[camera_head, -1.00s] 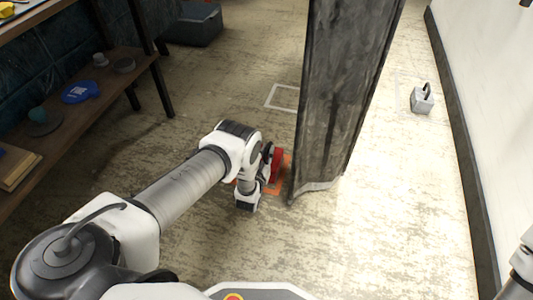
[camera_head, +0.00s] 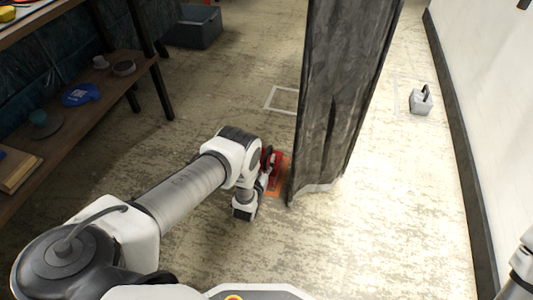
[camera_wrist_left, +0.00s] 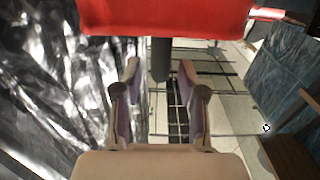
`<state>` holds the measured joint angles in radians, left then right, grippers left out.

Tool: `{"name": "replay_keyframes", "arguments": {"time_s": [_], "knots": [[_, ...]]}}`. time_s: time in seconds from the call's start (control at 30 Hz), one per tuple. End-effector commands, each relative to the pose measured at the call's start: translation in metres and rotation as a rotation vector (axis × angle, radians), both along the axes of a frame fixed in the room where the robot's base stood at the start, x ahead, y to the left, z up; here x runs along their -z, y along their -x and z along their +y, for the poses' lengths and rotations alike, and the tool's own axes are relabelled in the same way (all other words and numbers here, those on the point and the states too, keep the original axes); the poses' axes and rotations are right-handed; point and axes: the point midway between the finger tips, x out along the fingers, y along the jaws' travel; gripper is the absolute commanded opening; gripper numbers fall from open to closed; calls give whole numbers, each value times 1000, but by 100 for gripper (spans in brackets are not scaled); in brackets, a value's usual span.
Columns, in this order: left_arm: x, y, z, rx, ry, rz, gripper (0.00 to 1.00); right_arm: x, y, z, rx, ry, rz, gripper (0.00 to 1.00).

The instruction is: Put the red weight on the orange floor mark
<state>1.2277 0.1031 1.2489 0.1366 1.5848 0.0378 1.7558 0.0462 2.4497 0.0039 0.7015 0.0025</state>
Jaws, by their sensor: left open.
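The red weight (camera_head: 277,160) is on the orange floor mark (camera_head: 276,188), beside the foot of the dark hanging sheet. My arm partly hides the weight and mark. In the left wrist view the red weight (camera_wrist_left: 165,15) fills the top edge, and its dark bar-like handle (camera_wrist_left: 161,60) reaches down between my fingertips. My left gripper (camera_wrist_left: 158,72) is open, a finger on each side of the handle; gaps show on both sides. In the head view the left gripper (camera_head: 267,170) is low by the weight. My right gripper is not in view.
The dark sheet (camera_head: 345,90) hangs just right of the mark. A grey weight (camera_head: 421,103) stands near the right wall. A white floor outline (camera_head: 283,98) lies behind. A shelf (camera_head: 75,128) with small items is on the left, a bin (camera_head: 195,27) at the back.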

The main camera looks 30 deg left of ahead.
Motion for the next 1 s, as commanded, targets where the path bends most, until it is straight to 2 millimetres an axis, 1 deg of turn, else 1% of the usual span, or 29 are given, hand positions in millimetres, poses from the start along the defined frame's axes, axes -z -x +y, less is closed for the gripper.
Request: {"name": "replay_keyframes", "arguments": {"time_s": [0.03, 0.1, 0.2, 0.3, 0.43, 0.6, 0.67, 0.73, 0.77, 0.83, 0.87, 0.9, 0.93, 0.97, 1.0], "knots": [[-6, 13, -3, 0, 0, 6, 41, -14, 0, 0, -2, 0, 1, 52], [-7, 31, -8, 1, 0, 6, 41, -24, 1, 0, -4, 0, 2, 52], [-6, 57, -14, 2, -1, 5, 41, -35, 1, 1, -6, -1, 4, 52], [-5, 78, -19, 1, 0, 4, 41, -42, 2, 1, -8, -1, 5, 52], [-3, 93, -22, 0, 0, 1, 41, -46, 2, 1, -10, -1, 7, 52], [0, 95, -24, 2, 6, 28, 41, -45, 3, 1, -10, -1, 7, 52], [3, 96, -26, 6, 20, 104, 41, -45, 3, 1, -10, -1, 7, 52], [8, 103, -33, 18, 50, 271, 41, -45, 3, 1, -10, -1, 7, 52], [11, 111, -37, 25, 66, 366, 41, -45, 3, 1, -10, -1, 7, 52], [10, 143, -50, 47, 110, 625, 41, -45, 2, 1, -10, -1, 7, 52], [7, 163, -57, 61, 127, 744, 41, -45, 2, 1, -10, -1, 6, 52], [-2, 195, -65, 77, 149, 901, 41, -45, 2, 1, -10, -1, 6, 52], [-10, 221, -71, 91, 163, 1017, 41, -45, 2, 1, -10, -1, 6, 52], [-21, 247, -77, 103, 175, 1124, 41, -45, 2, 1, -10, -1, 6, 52], [-37, 281, -83, 119, 191, 1253, 41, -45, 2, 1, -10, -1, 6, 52]]}}
